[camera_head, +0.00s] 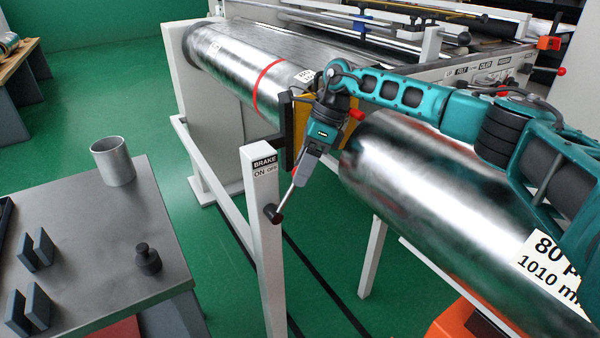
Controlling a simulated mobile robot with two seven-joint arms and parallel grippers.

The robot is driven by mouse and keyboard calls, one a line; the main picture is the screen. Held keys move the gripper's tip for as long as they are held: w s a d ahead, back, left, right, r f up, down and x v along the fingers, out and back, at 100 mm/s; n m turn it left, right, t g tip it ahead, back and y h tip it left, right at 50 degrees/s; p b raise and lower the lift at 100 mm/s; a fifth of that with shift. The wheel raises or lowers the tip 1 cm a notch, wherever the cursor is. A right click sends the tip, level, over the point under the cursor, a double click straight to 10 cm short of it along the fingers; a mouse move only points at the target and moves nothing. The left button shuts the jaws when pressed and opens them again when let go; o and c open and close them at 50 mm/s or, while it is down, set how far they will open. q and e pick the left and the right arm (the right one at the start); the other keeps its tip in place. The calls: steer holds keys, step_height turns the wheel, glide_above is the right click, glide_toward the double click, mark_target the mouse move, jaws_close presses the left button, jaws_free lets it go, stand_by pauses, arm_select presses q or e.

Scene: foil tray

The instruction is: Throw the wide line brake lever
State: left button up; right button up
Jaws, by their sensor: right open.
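The brake post (266,215) is white and carries a label reading BRAKE, ON, OFF. A lever with a dark round knob (273,214) shows just right of the post, its thin rod slanting down and left to the knob. My right gripper (300,175) points down beside the post, with its fingers close to the upper part of the rod. It is open; whether it touches the rod I cannot tell. The lever's upper end is hidden behind the gripper. My left gripper is not in view.
A large shiny foil roll (430,185) lies under my right arm. Another roll (240,70) with a red band is behind. A grey table (90,235) at left holds a metal cup (113,162), a black weight (147,260) and dark blocks. Green floor lies between.

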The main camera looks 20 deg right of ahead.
steer(key=shift+x, duration=0.9)
jaws_close()
